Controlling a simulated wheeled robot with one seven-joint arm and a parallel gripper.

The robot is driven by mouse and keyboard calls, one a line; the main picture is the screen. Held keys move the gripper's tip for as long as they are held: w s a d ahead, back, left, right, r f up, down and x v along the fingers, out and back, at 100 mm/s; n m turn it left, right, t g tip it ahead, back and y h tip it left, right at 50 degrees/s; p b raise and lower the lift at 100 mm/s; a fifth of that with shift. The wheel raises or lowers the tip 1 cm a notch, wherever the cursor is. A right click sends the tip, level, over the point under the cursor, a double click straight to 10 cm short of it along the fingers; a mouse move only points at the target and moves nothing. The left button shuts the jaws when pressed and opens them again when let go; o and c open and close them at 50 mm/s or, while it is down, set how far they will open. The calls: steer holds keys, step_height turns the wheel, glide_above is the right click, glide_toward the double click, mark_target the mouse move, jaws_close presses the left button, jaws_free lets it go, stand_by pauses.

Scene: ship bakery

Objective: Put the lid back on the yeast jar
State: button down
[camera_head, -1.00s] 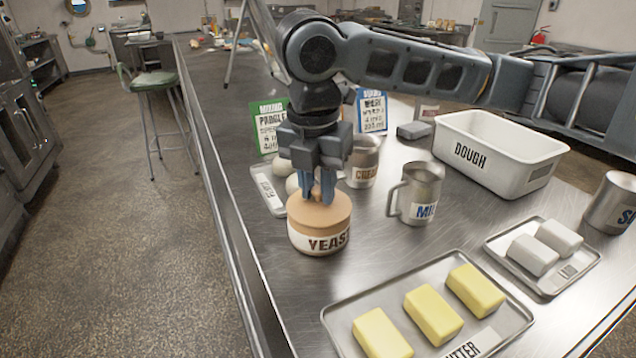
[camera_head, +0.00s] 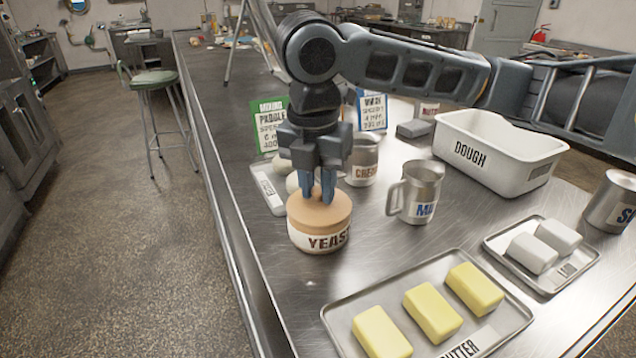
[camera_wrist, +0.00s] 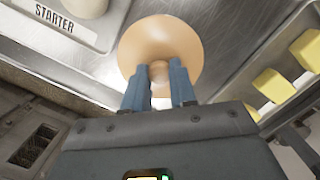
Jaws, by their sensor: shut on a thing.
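The white yeast jar (camera_head: 310,240) stands upright on the steel counter, its label facing the head camera. The round tan lid (camera_head: 322,214) sits on top of the jar, looking level and covering its mouth. In the wrist view the lid (camera_wrist: 160,45) is a tan disc with a small knob (camera_wrist: 159,71) in the middle. My gripper (camera_head: 318,198) points straight down over the lid. Its blue fingers, also in the wrist view (camera_wrist: 160,90), are shut on the knob. The jar's rim is hidden under the lid.
A butter tray (camera_head: 340,312) lies in front, right of the jar. A metal milk mug (camera_head: 420,190) and creamer cup (camera_head: 364,165) stand to the right and behind. A starter tray (camera_head: 264,190) is close behind. The counter's left edge (camera_head: 225,215) runs nearby.

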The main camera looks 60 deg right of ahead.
steer(key=shift+c, duration=1.8)
jaws_free()
steer(key=shift+r, duration=0.1)
steer(key=shift+r+p, duration=3.05)
steer(key=shift+r, duration=0.35)
steer(key=shift+c, duration=0.3)
jaws_close()
steer(key=shift+f, duration=0.3)
